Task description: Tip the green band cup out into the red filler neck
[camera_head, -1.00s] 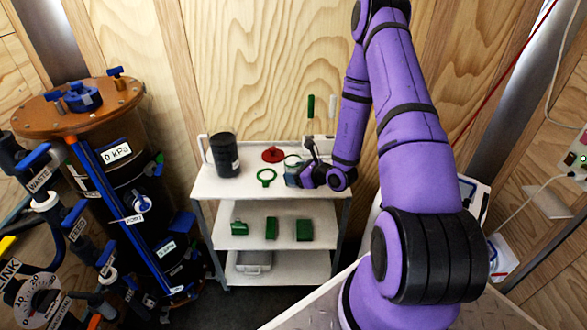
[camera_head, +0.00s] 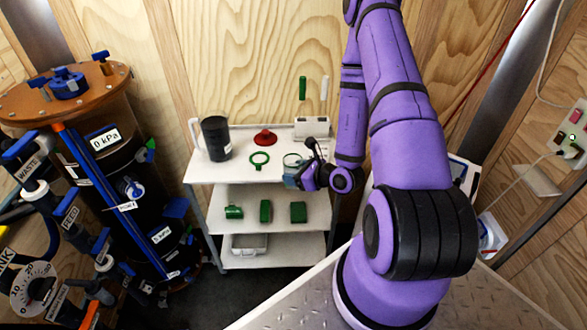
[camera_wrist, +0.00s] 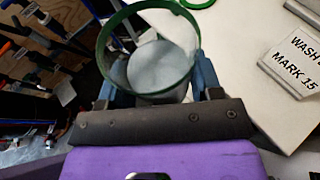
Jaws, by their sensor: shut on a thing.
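My gripper (camera_wrist: 155,92) is shut on the green band cup (camera_wrist: 150,95), with one blue finger on each side of it. In the wrist view the cup's green rim faces the camera and a pale grey surface shows inside. Whether that is contents or the bare bottom I cannot tell. In the head view my gripper (camera_head: 296,178) holds the cup (camera_head: 291,161) at the right front of the white cart's top. A red round piece with a raised middle (camera_head: 264,138), likely the red filler neck, is at the back of the top, left of the cup.
A green ring (camera_head: 259,160) lies on the cart top (camera_head: 226,172), left of the cup. A dark canister (camera_head: 216,138) stands at the left. Green blocks (camera_head: 265,211) are on the middle shelf. A labelled white block (camera_wrist: 295,60) is right of the cup in the wrist view.

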